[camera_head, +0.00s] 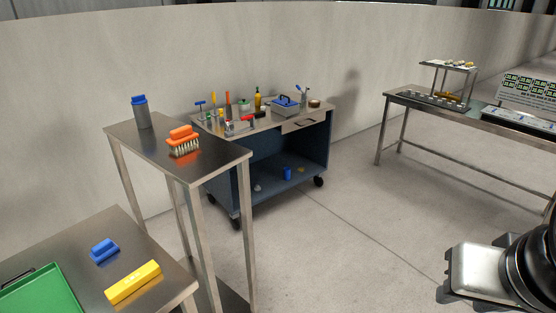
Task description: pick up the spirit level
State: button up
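The spirit level is a yellow bar (133,283) lying flat near the right edge of the low steel table at the lower left. It rests at a slant, with its right end farther back. My gripper (446,293) is at the lower right, well apart from the yellow bar, with open floor and a tall steel table's legs between them. Its silver body and a dark finger part show, but the frame edge cuts it off. I cannot tell whether it is open or shut.
A blue brush-like object (104,250) and a green tray (41,297) share the low table (178,275). A taller steel table (215,152) stands behind, holding a blue-capped bottle (140,111) and an orange brush (184,140). A blue tool cart (262,175) stands farther back. The middle floor is clear.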

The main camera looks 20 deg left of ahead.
aim_at(118, 291)
jog(key=u, duration=2.25)
jog(key=i+j+z, duration=0.15)
jog(key=i, duration=0.4)
jog(key=i+j+z, duration=0.15)
jog(key=i+j, duration=0.25)
jog(key=i, duration=0.1)
